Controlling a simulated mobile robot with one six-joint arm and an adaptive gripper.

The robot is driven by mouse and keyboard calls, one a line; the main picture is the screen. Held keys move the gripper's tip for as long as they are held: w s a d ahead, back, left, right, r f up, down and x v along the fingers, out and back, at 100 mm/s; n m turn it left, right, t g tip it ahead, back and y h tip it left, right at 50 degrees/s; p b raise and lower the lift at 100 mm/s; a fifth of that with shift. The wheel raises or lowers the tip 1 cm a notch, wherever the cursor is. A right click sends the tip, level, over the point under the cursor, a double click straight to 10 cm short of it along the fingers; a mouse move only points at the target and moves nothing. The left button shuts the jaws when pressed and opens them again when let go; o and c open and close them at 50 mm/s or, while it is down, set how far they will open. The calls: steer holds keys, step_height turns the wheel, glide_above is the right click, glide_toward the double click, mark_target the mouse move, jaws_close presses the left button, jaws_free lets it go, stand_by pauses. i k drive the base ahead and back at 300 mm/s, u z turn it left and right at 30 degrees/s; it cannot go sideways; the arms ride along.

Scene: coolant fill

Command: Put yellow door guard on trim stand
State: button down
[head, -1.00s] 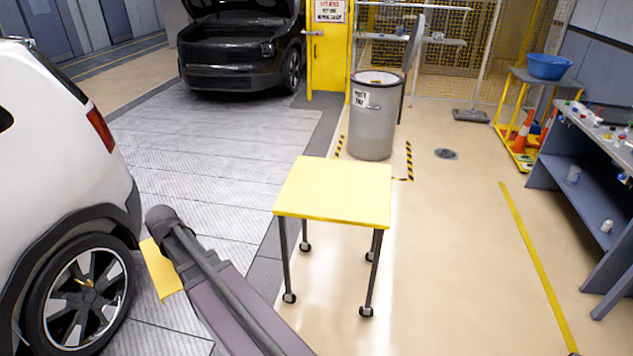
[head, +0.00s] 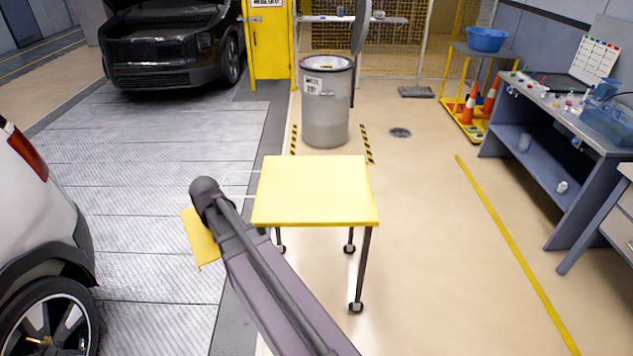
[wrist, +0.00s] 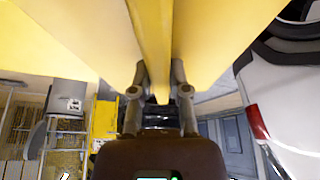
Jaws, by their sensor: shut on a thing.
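The yellow door guard (wrist: 230,35) fills the top of the wrist view, held between the fingers of my gripper (wrist: 160,80). In the head view a small part of the door guard (head: 200,240) shows left of my arm's end; the arm hides the rest and the gripper fingers. The trim stand (head: 315,190) appears to be the wheeled table with a flat yellow top and dark legs, in the middle of the head view. Its top looks empty. The guard is left of the stand and apart from it in the picture; my arm covers part of the stand's left side.
A white car (head: 40,230) stands at the left and a black car (head: 170,50) with its hood up behind. A grey drum (head: 326,105) stands behind the stand. A workbench (head: 560,130) is at the right. The floor between stand and bench is clear.

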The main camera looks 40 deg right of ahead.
mark_target(315, 181)
steer(key=z, duration=0.4)
steer(key=i, duration=0.45)
steer(key=z, duration=0.65)
steer(key=i, duration=0.5)
steer(key=z, duration=0.3)
